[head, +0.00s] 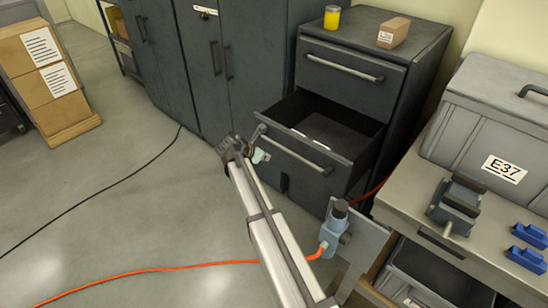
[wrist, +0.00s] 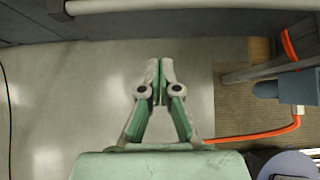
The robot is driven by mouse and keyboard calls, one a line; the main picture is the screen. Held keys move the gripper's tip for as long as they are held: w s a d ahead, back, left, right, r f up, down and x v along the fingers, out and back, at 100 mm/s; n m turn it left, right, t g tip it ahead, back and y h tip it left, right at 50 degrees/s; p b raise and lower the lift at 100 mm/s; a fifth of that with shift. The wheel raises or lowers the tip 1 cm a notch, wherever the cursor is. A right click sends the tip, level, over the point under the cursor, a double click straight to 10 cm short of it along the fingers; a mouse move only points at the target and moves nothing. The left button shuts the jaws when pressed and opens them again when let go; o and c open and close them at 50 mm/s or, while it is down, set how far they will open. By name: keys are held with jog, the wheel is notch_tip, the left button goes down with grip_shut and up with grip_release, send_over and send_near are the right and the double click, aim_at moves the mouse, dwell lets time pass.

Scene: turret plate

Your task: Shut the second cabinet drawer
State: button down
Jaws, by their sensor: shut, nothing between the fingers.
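The dark grey drawer cabinet (head: 415,85) stands at the back right in the head view. Its second drawer (head: 300,165) is pulled out, with its inside and a light item (head: 320,129) in it showing. The top drawer (head: 345,68) above it is shut. My gripper (head: 262,143) is at the left end of the open drawer's front, close to the handle (head: 300,150); whether it touches cannot be told. In the wrist view the fingers (wrist: 158,68) are shut and empty, with the pale handle bar (wrist: 150,5) along the top edge.
A yellow can (head: 332,18) and a small box (head: 394,32) stand on the cabinet. A workbench (head: 400,190) with a grey case (head: 500,115) and a vise (head: 456,203) is on the right.

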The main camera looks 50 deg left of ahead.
aim_at(286, 155)
jog(key=p+x, duration=0.1)
jog(key=x, duration=0.2)
jog(key=w+r+p+x, duration=0.1)
jog(key=x, duration=0.3)
jog(key=p+x, duration=0.1)
jog(key=x, duration=0.2)
jog(key=shift+w+a+r+p, duration=0.1)
jog(key=shift+w+a+p, duration=0.15)
jog(key=shift+w+p, duration=0.2)
jog(key=shift+w+a, duration=0.1)
jog(key=shift+w, duration=0.5)
jog(key=shift+w, duration=0.1)
